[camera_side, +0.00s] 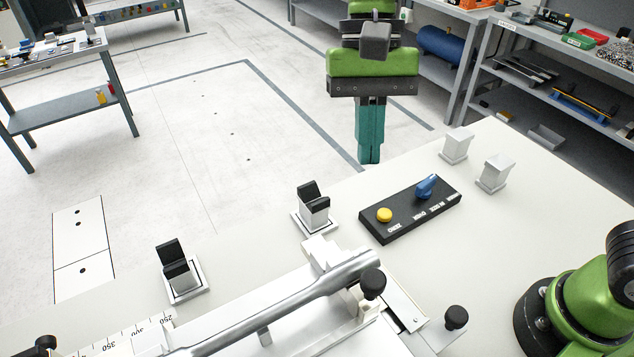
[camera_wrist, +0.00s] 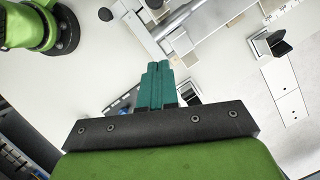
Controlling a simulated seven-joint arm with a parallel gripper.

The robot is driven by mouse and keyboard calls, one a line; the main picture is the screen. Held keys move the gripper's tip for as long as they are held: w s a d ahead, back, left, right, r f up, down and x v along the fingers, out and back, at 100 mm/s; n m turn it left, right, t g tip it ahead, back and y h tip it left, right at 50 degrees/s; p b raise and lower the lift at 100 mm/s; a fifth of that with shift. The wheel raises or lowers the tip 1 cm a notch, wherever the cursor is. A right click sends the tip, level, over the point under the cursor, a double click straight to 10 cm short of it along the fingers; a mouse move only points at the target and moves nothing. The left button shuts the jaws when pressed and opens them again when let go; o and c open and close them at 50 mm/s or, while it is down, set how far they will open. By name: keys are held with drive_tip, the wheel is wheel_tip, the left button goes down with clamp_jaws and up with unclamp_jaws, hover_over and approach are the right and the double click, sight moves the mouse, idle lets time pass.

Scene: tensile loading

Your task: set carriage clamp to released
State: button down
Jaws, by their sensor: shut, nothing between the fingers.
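Nothing in view is readably marked as the carriage clamp, so I cannot tell which part it is. My gripper (camera_side: 369,160) points down with teal fingers shut and empty, above and behind the panel. The fingers (camera_wrist: 157,66) partly cover the panel in the wrist view.
Two white blocks (camera_side: 456,145) (camera_side: 494,174) stand right of the panel. Two black-topped holders (camera_side: 313,205) (camera_side: 175,268) stand along the table's left edge. A ruled scale (camera_side: 145,330) lies at lower left. Shelves (camera_side: 560,90) stand behind. The white table is bare between the panel and the blocks.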

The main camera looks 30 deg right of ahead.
idle(0.3)
drive_tip(key=x, duration=0.3)
drive_tip(key=s+x, duration=0.1)
drive_tip(key=x, duration=0.3)
drive_tip(key=s+a+x, duration=0.1)
drive_tip(key=x, duration=0.3)
drive_tip(key=shift+r, duration=0.4)
drive_tip(key=shift+s+a, duration=0.35)
drive_tip(key=shift+s, duration=0.35)
